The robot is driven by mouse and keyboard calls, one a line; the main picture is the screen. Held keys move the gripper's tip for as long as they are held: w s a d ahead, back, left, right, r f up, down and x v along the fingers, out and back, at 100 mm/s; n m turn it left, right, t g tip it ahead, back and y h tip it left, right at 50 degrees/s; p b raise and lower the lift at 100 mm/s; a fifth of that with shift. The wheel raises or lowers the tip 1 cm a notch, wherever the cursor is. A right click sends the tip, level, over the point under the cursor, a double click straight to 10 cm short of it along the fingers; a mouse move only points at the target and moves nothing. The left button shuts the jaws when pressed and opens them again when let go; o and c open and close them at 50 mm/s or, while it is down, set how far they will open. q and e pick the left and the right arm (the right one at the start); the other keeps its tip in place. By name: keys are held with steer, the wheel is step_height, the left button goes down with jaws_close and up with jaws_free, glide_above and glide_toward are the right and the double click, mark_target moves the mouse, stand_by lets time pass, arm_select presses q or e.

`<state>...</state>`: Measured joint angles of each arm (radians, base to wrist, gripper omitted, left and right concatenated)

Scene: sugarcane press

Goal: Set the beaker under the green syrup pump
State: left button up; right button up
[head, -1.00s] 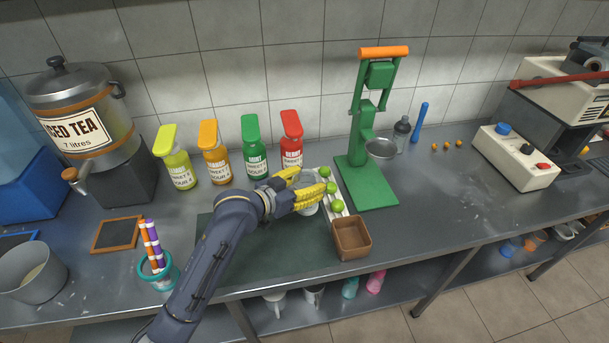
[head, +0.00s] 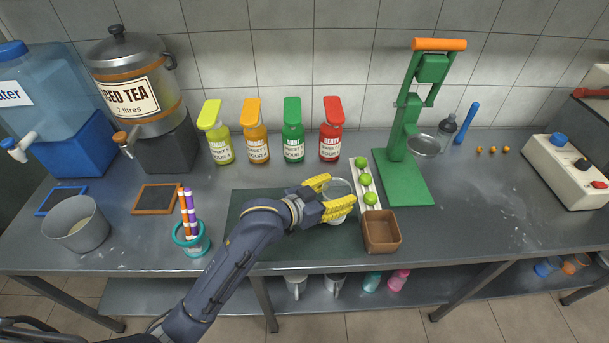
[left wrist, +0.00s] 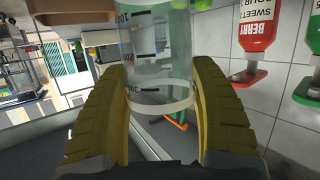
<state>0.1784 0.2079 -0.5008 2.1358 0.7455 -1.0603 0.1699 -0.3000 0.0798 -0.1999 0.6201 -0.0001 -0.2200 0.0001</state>
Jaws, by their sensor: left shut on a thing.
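My left gripper (head: 330,196) has yellow ridged fingers and is shut on the clear beaker (head: 341,187), over the dark mat just left of the limes. In the left wrist view the beaker (left wrist: 157,60) shows its graduation marks between both fingers; I cannot tell whether its base touches the mat. The green syrup pump (head: 293,130), labelled mint, stands at the back of the counter between the orange mango pump and the red berry pump, up and left of the gripper. My right gripper does not show.
A yellow pump (head: 217,133), mango pump (head: 255,132) and berry pump (head: 332,130) stand in the row. A white tray (head: 378,205) of limes, a brown box (head: 382,232) and a green press (head: 404,170) stand right. The dark mat (head: 265,243) has bare room in front of the pumps.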

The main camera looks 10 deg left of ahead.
arm_select(q)
steer(key=s+a+n+t+y, duration=0.1)
steer(key=a+n+y, duration=0.1)
steer(key=a, duration=0.4)
steer(key=n+t+y, duration=0.2)
glide_toward(294, 138)
steer(key=w+d+r, duration=0.2)
steer(key=w+d, duration=0.1)
steer(key=d, duration=0.2)
steer(key=shift+a+f, duration=0.1)
steer(key=shift+f, duration=2.8)
steer(key=shift+f, duration=0.1)
steer(key=o, duration=1.6)
